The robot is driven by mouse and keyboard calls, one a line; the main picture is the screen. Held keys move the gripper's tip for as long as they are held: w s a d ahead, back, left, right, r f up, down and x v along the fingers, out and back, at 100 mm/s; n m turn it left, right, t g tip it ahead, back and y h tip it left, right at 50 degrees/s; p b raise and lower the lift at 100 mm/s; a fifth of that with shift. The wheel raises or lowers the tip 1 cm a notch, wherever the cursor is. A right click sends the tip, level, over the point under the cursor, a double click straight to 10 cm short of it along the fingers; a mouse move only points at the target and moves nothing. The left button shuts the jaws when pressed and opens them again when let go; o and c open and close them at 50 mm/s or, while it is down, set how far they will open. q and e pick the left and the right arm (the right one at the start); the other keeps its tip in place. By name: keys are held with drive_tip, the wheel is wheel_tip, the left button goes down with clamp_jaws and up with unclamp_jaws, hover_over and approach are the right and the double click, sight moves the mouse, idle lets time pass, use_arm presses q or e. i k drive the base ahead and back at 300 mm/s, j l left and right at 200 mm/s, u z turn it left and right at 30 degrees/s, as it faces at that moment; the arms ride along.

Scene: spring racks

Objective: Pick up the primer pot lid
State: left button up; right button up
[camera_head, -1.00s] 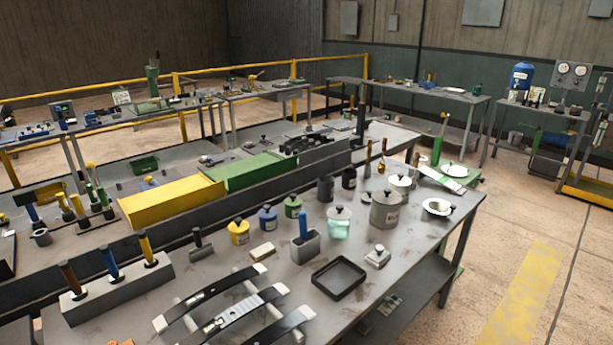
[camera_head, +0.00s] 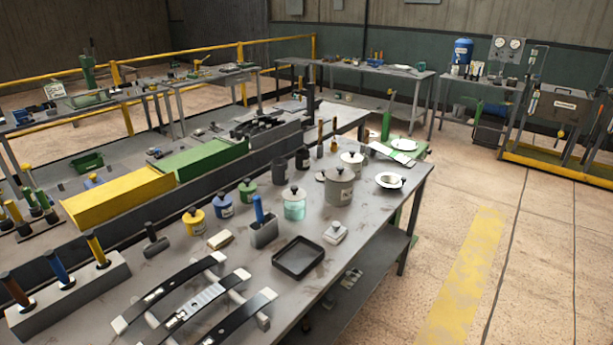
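Several lidded pots stand on the near grey bench (camera_head: 375,228). A large grey pot (camera_head: 339,190) has a grey lid (camera_head: 340,172) with a dark knob; its label is too small to read, so I cannot tell whether it is the primer pot. A teal glass jar (camera_head: 294,210) with a pale lid stands left of it. A white-lidded pot (camera_head: 351,161) stands behind, and a white dish-like piece (camera_head: 390,181) with a dark knob lies at the right edge. Neither of my grippers is in view.
A black tray (camera_head: 299,258), a white knobbed block (camera_head: 335,233) and a grey holder with a blue handle (camera_head: 264,232) sit in front of the pots. Leaf springs (camera_head: 195,297) lie front left. Open floor with a yellow stripe (camera_head: 465,275) runs along the right.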

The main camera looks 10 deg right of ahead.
sight(320, 176)
drive_tip(key=l+u, duration=0.1)
drive_tip(key=u, duration=0.3)
drive_tip(key=i+l+u, duration=0.1)
drive_tip(key=u, duration=0.25)
drive_tip(key=l+u, duration=0.2)
drive_tip(key=u, duration=0.2)
drive_tip(key=l+u, duration=0.25)
drive_tip(key=l, duration=0.25)
drive_tip(key=l+u, duration=0.3)
drive_tip(key=l, duration=0.25)
drive_tip(key=k+l+u, duration=0.1)
drive_tip(key=l, duration=0.25)
drive_tip(key=l+u, duration=0.1)
drive_tip(key=l, duration=0.25)
drive_tip(key=k+l+u, duration=0.1)
drive_tip(key=l, duration=0.2)
drive_tip(key=k+l, duration=0.15)
drive_tip(key=l, duration=0.25)
drive_tip(key=k+l+u, duration=0.1)
drive_tip(key=l, duration=0.35)
drive_tip(key=k+l, duration=0.15)
drive_tip(key=l, duration=0.25)
drive_tip(key=k+l, duration=0.15)
drive_tip(key=l, duration=0.25)
drive_tip(key=k+l+u, duration=0.1)
drive_tip(key=l, duration=0.35)
